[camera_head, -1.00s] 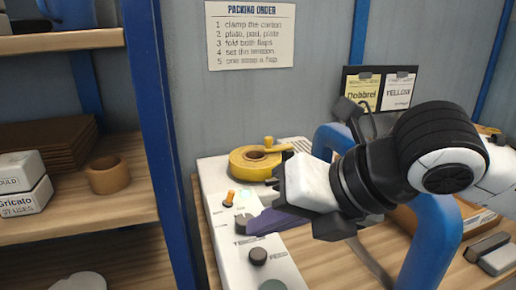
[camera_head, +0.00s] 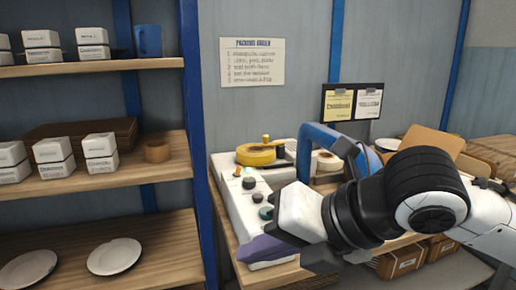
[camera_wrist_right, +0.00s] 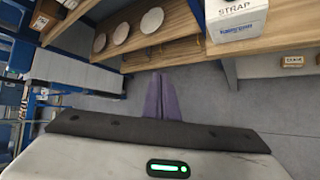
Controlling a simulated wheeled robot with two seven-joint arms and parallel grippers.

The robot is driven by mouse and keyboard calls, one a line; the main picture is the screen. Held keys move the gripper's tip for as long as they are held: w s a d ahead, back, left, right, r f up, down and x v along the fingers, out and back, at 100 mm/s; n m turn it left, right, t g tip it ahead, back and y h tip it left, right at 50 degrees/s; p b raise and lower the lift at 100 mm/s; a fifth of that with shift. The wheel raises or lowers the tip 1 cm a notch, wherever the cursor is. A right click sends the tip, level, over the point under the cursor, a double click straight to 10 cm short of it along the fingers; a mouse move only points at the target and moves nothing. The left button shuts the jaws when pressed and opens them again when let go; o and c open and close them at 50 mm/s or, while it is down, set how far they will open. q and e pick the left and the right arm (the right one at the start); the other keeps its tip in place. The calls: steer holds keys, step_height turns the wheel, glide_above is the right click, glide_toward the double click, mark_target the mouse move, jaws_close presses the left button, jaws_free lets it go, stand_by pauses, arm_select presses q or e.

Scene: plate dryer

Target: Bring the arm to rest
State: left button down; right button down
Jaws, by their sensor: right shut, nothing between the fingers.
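My right arm comes in from the right in the head view. Its gripper (camera_head: 262,249) has purple fingers pointing left, at the front of the white control panel (camera_head: 228,200). In the right wrist view the purple fingers (camera_wrist_right: 159,96) lie together, shut and empty, over the grey floor. They appear clear of the shelves. My left gripper is in neither view.
A shelf unit with a blue post (camera_head: 197,120) stands left, bearing white boxes (camera_head: 101,157) and plates (camera_head: 114,256). A blue arch (camera_head: 318,135), a yellow tape roll (camera_head: 256,154) and an open carton (camera_head: 433,141) are on the bench. Grey floor (camera_wrist_right: 255,115) lies beyond the fingers.

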steer(key=w+a+f+m+t+y, duration=0.1)
steer(key=w+a+f+m+y, duration=0.3)
steer(key=f+m, duration=0.55)
steer(key=w+d+f+m+t+h, duration=0.1)
steer(key=d+f+m+t+h, duration=0.3)
steer(key=f+m, duration=0.85)
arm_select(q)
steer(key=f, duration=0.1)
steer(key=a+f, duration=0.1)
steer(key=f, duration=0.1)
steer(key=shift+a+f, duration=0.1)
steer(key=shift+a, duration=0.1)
arm_select(e)
steer(key=s+d+f+m+g+h, duration=0.1)
steer(key=s+d+f+m+h, duration=0.2)
steer(key=f, duration=0.9)
steer(key=s+d+f+m+h, duration=0.2)
steer(key=s+d+f+m, duration=0.7)
steer(key=s, duration=0.7)
steer(key=d+f, duration=0.3)
steer(key=d, duration=0.1)
steer(key=shift+d+f+g+h, duration=0.2)
steer(key=shift+d+g+h, duration=0.2)
